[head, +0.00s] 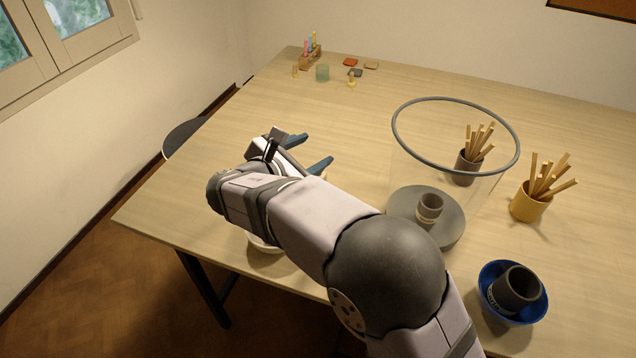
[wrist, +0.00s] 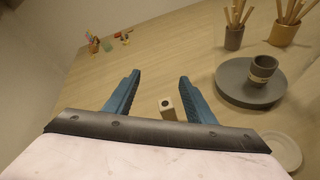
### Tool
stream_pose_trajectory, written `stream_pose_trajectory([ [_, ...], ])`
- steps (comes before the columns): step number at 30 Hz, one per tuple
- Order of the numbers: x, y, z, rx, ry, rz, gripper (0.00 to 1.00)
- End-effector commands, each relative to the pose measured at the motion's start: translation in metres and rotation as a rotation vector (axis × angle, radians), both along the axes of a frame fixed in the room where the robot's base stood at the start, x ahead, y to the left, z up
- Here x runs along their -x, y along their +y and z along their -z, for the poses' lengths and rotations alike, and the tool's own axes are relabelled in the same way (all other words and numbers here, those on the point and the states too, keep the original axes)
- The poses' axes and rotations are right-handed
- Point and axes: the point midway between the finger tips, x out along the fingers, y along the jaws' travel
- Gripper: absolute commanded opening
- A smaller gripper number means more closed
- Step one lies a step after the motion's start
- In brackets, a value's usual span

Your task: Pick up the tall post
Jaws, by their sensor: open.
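A pale, square-sided post (wrist: 167,107) with a dark round spot on its top shows in the wrist view, low between my two blue fingers. It is seen from above, so its height is hard to judge. My gripper (wrist: 159,77) is open, with a finger on each side of the post in the picture; I see no contact. In the head view my gripper (head: 313,151) is over the left part of the table, fingers apart and pointing right. I cannot make out the post there; my arm and gripper cover much of that area.
A clear cylinder with a grey rim (head: 398,112) stands around a grey disc (head: 455,233) bearing a small cup (head: 429,207). Stick-filled cups (head: 467,167) (head: 529,205) stand right. A blue bowl (head: 543,307) holds a dark cup. A pale dish (wrist: 283,150) lies low right. Small items sit far back.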

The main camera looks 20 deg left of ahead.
Motion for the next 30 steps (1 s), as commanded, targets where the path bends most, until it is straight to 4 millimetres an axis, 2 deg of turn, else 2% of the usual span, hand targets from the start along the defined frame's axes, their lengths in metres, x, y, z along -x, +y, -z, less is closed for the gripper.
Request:
stream_pose_trajectory([
  [1, -0.007, 0.002, 0.045, 0.124, 0.021, -0.066, 0.50],
  [3, -0.013, 0.003, 0.079, 0.237, 0.038, -0.138, 0.50],
  [7, -0.017, 0.003, 0.112, 0.343, 0.060, -0.213, 0.50],
  [11, -0.018, 0.002, 0.123, 0.379, 0.068, -0.237, 0.50],
  [30, -0.043, 0.000, 0.131, 0.380, 0.070, -0.237, 0.50],
])
